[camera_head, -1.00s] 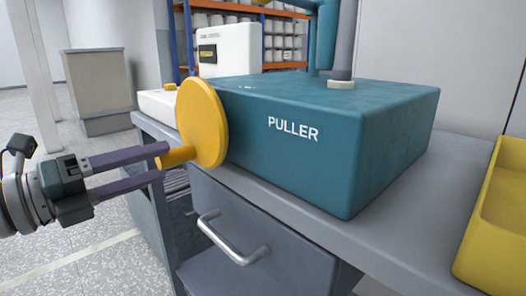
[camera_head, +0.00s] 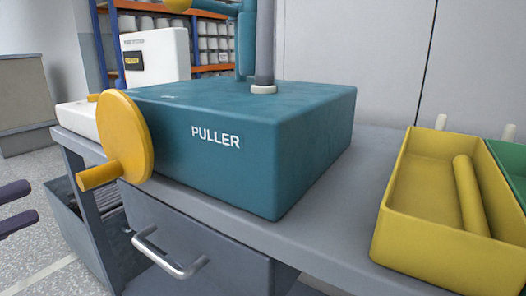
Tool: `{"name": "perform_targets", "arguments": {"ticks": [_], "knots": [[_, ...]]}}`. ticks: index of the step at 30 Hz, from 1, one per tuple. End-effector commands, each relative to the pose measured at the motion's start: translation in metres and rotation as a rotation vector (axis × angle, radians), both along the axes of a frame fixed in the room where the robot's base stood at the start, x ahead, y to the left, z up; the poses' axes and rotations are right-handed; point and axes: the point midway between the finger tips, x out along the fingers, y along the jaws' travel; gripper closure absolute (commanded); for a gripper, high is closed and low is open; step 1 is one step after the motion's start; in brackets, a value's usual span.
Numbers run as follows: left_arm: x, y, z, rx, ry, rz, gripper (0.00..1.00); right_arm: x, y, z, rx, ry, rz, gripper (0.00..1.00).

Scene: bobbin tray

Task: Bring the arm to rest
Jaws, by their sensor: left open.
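My left gripper (camera_head: 17,208) shows only by its two purple-grey fingers at the left edge. They are apart with nothing between them. The rest of that arm is outside the picture. The gripper is left of the yellow handwheel (camera_head: 126,135) and clear of its yellow crank knob (camera_head: 99,176). The handwheel sits on the left side of the teal box marked PULLER (camera_head: 230,160). My right gripper is not in view.
The box stands on a grey bench (camera_head: 330,210) with a drawer and metal handle (camera_head: 170,255) below. A yellow tray (camera_head: 390,225) holding a yellow cylinder (camera_head: 470,196) and a green tray (camera_head: 512,165) are at the right. A white device (camera_head: 155,55) and shelving stand behind. Floor at left is open.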

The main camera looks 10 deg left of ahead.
Motion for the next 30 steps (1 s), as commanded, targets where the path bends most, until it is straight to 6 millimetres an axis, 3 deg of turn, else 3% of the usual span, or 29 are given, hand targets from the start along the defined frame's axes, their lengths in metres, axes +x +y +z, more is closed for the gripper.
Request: {"name": "perform_targets", "arguments": {"ticks": [5,9,14,17,21,27,30], "knots": [[0.014,0.003,0.052,-0.161,0.033,0.147,0.38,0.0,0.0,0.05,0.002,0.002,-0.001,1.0],[0.024,0.008,0.109,-0.474,0.13,0.394,0.38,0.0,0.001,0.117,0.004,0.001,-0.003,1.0],[0.011,-0.002,0.145,-0.882,0.321,0.694,0.38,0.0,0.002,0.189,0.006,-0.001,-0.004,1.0],[-0.011,-0.024,0.16,-1.115,0.484,0.875,0.38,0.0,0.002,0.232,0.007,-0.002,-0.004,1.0],[-0.052,-0.07,0.181,-1.362,0.735,1.099,0.38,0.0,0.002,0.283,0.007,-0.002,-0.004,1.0],[-0.121,-0.141,0.226,-1.529,1.091,1.363,0.38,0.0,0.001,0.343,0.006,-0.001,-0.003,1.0],[-0.145,-0.162,0.256,-1.544,1.206,1.449,0.38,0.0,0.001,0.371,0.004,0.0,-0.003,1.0]]}}
